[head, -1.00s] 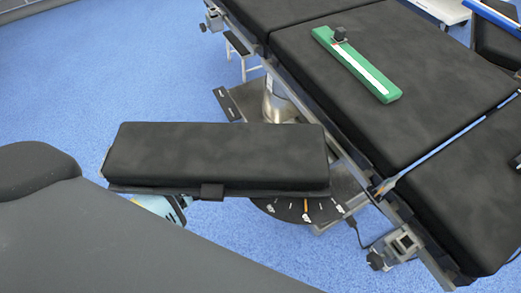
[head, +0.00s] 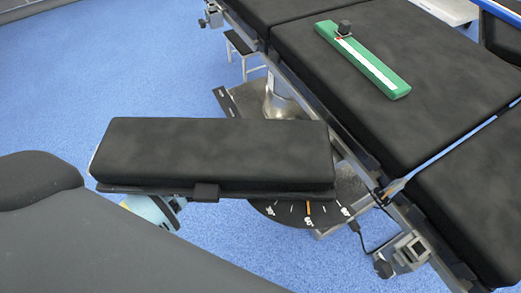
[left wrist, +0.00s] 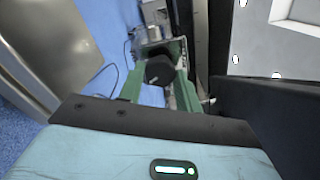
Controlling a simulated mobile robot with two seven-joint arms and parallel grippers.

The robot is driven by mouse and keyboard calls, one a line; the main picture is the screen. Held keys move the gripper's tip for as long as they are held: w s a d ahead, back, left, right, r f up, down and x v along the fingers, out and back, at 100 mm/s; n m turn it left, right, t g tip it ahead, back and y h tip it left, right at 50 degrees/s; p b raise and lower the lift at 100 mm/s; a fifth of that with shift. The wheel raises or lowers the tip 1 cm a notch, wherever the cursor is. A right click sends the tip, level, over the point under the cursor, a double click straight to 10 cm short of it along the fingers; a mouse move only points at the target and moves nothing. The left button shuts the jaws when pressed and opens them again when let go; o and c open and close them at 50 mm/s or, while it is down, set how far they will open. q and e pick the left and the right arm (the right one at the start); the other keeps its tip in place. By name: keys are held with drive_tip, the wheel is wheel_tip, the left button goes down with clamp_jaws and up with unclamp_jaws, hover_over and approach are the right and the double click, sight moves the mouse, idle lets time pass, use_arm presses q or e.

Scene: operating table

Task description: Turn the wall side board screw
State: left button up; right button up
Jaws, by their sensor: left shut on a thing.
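In the left wrist view a round black screw knob (left wrist: 160,70) sits between the green fingers of my left gripper (left wrist: 159,76), which is shut on it. A metal clamp (left wrist: 153,48) stands just beyond the knob. In the head view the black padded side board (head: 215,150) sticks out to the left of the operating table (head: 385,35). A light blue part of my left gripper shows under its front left edge; the fingers and the knob are hidden there. My right gripper is in neither view.
A dark dial (head: 315,213) with angle marks lies below the board's right end. A rail clamp (head: 405,252) with a black knob is on the table's near edge. A green strip (head: 365,62) lies on the table pad. Blue floor (head: 110,60) is clear at upper left.

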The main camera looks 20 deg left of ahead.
use_arm(q)
drive_tip(key=shift+m+b, duration=1.5)
drive_tip(key=shift+m, duration=2.1)
drive_tip(key=o, duration=1)
drive_tip(key=v, duration=0.8)
drive_tip(key=shift+b, duration=0.3)
